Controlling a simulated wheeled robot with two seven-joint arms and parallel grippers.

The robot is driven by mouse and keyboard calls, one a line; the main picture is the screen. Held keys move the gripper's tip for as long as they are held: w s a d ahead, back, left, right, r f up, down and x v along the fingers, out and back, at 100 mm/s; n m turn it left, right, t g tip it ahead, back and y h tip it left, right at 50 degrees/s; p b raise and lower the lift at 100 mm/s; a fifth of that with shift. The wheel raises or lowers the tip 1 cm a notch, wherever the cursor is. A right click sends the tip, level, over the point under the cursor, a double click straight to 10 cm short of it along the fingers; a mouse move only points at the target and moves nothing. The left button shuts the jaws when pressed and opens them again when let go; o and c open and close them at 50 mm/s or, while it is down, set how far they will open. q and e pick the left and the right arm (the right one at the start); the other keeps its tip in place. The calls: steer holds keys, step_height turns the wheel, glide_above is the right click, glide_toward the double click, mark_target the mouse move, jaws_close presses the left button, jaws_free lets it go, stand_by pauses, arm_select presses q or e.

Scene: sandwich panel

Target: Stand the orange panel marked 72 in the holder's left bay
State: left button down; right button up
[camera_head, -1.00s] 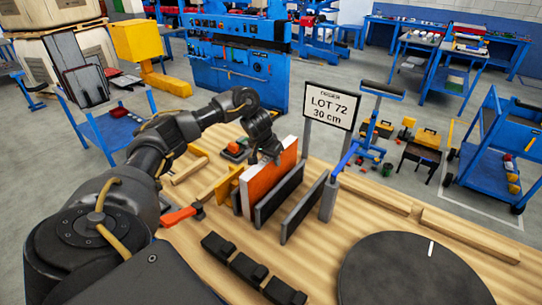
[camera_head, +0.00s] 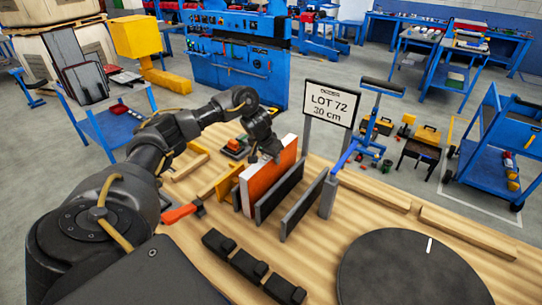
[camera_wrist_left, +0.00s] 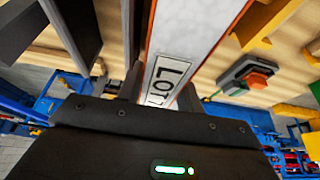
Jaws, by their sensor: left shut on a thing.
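The orange panel (camera_head: 262,184), with a pale core between orange faces, is upright among the dark plates of the holder (camera_head: 303,208). It is in the left bay, close against the middle plate (camera_head: 279,192); I cannot tell whether its bottom edge touches the base. The right bay is empty. My left gripper (camera_head: 271,155) is shut on the panel's top edge. In the left wrist view the panel (camera_wrist_left: 195,30) runs between the fingers, with a white label starting "LOT"; the number is hidden. My right gripper is not in view.
A sign reading "LOT 72 30 cm" (camera_head: 330,103) stands on posts behind the holder. A yellow piece (camera_head: 228,184) and an orange-handled tool (camera_head: 181,213) lie left. Black blocks (camera_head: 248,266) and a dark round disc (camera_head: 415,272) are in front. Wooden strips (camera_head: 465,232) lie right.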

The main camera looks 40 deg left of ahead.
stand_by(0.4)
arm_select(q)
steer(key=c, duration=0.8)
jaws_free()
steer(key=shift+s, duration=0.1)
steer(key=shift+c, duration=0.2)
steer(key=v, duration=0.2)
steer(key=shift+s+r, duration=0.15)
steer(key=shift+r, duration=0.2)
steer(key=p+v, duration=0.2)
steer(key=v, duration=0.5)
steer(key=shift+s+d+r+p, duration=0.1)
steer(key=shift+s+r+p, duration=0.1)
steer(key=shift+r+p, duration=0.3)
